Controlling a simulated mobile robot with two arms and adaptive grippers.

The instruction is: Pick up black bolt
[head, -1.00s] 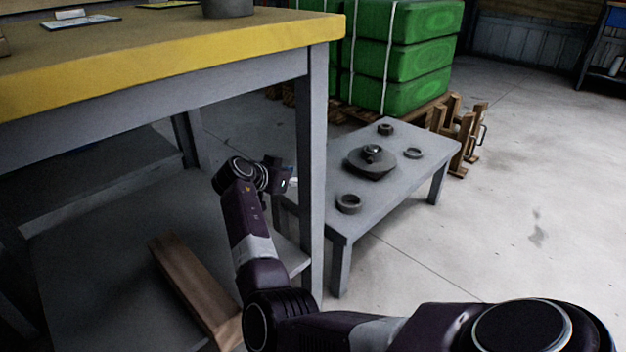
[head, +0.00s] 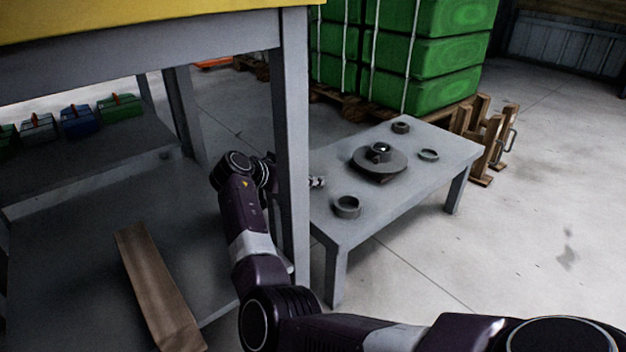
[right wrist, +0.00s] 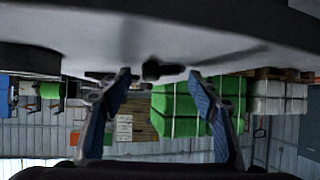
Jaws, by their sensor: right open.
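In the right wrist view, which is upside down, a black bolt (right wrist: 160,69) lies on a grey surface (right wrist: 60,40). It appears between and beyond the two blue-padded fingertips of my right gripper (right wrist: 158,76). The fingers are spread apart with nothing between them, and I see no contact with the bolt. In the head view my right gripper (head: 316,182) is partly hidden behind the workbench leg (head: 292,150), at the near left edge of the low grey table (head: 420,190). I cannot make out the bolt there. My left gripper is not in view.
The low table holds a round dark disc (head: 393,168) and several rings, one a near ring (head: 347,207). Green bales (head: 440,60) stand behind. A wooden beam (head: 155,285) lies on the workbench's lower shelf. Open floor (head: 540,250) is to the right.

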